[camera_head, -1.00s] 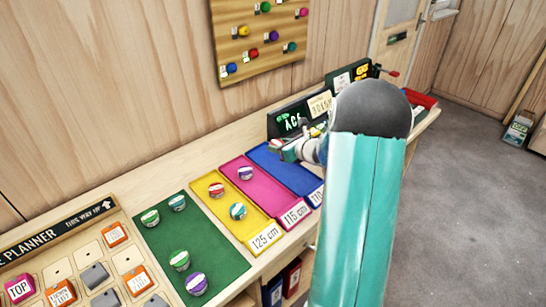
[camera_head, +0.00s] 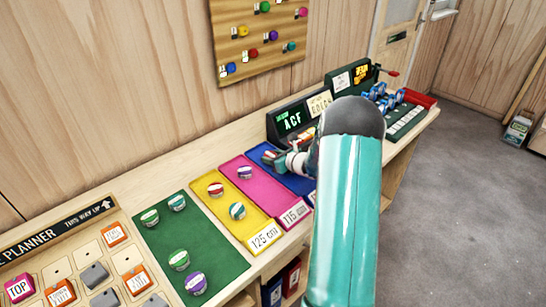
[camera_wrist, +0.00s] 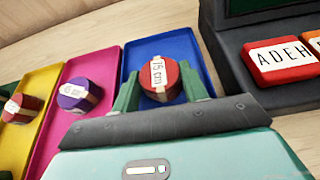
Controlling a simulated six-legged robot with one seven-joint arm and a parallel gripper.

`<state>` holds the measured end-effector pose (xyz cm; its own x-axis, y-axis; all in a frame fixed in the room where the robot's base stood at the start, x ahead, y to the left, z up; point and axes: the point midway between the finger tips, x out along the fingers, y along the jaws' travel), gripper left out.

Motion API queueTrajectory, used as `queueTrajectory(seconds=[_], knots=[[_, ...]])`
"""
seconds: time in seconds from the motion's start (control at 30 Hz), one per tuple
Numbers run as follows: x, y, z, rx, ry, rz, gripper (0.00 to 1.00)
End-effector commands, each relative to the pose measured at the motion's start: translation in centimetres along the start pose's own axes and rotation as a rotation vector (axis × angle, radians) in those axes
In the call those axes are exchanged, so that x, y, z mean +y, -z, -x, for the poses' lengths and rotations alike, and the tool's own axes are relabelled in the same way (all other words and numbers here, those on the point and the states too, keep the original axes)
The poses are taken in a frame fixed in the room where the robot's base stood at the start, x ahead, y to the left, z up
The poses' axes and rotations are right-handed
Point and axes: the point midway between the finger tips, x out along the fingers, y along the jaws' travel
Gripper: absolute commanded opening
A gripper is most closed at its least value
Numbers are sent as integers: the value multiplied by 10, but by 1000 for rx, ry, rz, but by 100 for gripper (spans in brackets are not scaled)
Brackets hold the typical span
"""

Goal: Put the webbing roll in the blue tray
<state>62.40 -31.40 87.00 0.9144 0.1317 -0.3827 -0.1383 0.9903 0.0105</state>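The webbing roll (camera_wrist: 160,82) is red with a pale band marked "75 cm". In the wrist view it sits between the two green fingers of my gripper (camera_wrist: 160,92), which appear to press its sides. The blue tray (camera_wrist: 137,60) lies around and beneath the roll in that view. In the head view my gripper (camera_head: 272,158) is over the far part of the blue tray (camera_head: 300,182). My arm hides part of this tray. I cannot tell whether the roll touches the tray floor.
Left of the blue tray lie a pink tray (camera_head: 262,193) with one roll, a yellow tray (camera_head: 222,213) with two, and a green mat (camera_head: 215,250) with several. A dark display stand (camera_head: 287,120) rises close behind the blue tray.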

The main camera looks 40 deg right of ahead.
Motion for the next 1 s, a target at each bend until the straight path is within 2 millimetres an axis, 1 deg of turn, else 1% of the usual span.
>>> queueTrajectory(seconds=[0.03, 0.1, 0.47, 0.57, 0.63, 0.9, 1.0], knots=[[0, 0, 0, 0, 0, 0, 53], [0, 0, 0, 0, 0, 0, 65], [0, -3, 3, 0, 0, 0, 65], [-1, -3, 14, 1, 1, 1, 65], [-1, -3, 26, 0, 2, 0, 65], [-1, -4, 85, -1, 2, 1, 65], [-1, -3, 103, 0, 3, 2, 65]])
